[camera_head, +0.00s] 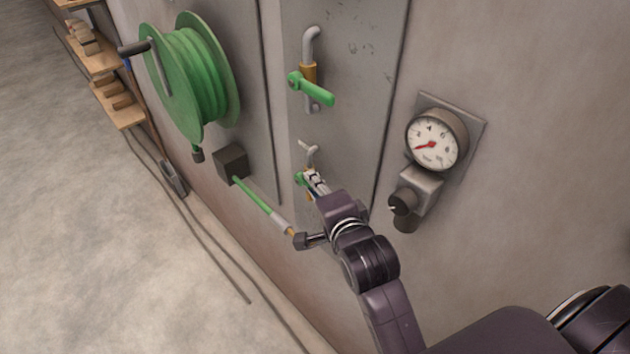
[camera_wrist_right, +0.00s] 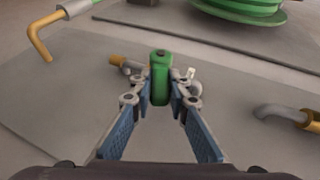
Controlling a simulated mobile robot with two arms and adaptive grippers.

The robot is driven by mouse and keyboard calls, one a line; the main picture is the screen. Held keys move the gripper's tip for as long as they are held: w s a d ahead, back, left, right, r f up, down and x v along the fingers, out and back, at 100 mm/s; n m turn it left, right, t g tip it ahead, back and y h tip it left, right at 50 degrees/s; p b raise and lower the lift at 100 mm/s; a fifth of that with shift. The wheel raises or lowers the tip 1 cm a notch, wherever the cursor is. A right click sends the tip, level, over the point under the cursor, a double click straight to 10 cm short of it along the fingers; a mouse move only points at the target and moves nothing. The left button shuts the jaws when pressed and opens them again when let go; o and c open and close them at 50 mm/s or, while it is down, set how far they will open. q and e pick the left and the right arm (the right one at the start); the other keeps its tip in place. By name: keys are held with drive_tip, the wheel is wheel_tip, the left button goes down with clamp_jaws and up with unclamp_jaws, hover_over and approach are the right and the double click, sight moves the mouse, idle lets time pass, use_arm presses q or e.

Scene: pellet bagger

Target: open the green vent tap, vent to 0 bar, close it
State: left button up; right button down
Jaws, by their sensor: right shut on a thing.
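Two green-handled taps are on the grey wall panel (camera_head: 345,60). The upper tap (camera_head: 316,90) has a brass body, a grey bent pipe and a green lever slanting down to the right. The lower tap (camera_head: 299,179) is mostly hidden by my right gripper (camera_head: 314,184). In the right wrist view my right gripper (camera_wrist_right: 160,88) is shut on a green handle (camera_wrist_right: 160,75), with a finger on each side. The pressure gauge (camera_head: 436,140) has a red needle pointing left and slightly down, at the low end; the exact reading is too small to tell. My left gripper is out of view.
A black-knobbed regulator (camera_head: 415,195) sits under the gauge. A green hose reel (camera_head: 190,75) hangs at upper left. A green rod (camera_head: 255,198) with a brass end projects from a dark box (camera_head: 231,163), close to my right wrist. Wooden shelves (camera_head: 100,70) stand far left.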

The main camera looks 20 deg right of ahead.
idle(0.4)
drive_tip(key=c, duration=1.8)
unclamp_jaws()
drive_tip(key=shift+c, duration=0.2)
